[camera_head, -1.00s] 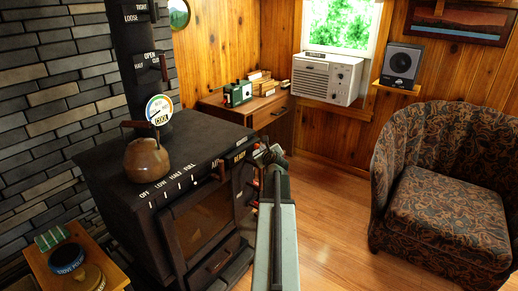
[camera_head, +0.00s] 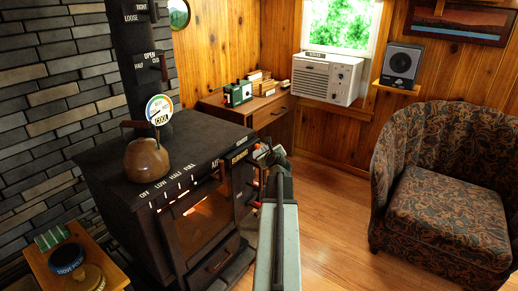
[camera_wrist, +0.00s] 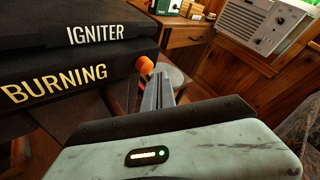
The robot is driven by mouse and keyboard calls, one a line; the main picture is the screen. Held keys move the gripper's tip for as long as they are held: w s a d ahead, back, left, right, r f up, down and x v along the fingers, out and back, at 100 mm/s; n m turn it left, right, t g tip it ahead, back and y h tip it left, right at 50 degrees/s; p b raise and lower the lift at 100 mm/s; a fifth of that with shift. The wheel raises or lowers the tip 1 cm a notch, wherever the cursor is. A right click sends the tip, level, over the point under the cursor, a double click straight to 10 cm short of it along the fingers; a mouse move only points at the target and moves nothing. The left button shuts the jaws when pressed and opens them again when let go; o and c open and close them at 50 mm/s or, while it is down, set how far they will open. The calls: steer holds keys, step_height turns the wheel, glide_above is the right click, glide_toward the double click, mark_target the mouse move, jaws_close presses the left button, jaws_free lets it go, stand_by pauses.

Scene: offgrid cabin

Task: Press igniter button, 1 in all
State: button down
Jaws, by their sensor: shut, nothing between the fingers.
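The black stove (camera_head: 120,207) stands left of centre, with a glowing orange glass door (camera_head: 205,222). A lit yellow label on its right front edge reads BURNING; it is large in the wrist view (camera_wrist: 55,84). The IGNITER label (camera_wrist: 95,34) is on the edge above it. An orange-red knob-like part (camera_wrist: 145,66), probably the igniter button, sticks out at the stove's corner. My gripper (camera_head: 266,153) is shut and empty by that corner. Its fingers (camera_wrist: 157,90) are close beside the orange part; I cannot tell whether they touch it.
A copper kettle (camera_head: 147,158) and a round dial (camera_head: 159,110) are on the stove. A small wooden table (camera_head: 112,270) stands at lower left, a wooden desk (camera_head: 273,113) behind. A patterned armchair (camera_head: 450,195) is at right. The floor between stove and armchair is clear.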

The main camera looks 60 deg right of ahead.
steer(key=shift+s, duration=0.2)
steer(key=s, duration=0.5)
stand_by(0.4)
stand_by(0.6)
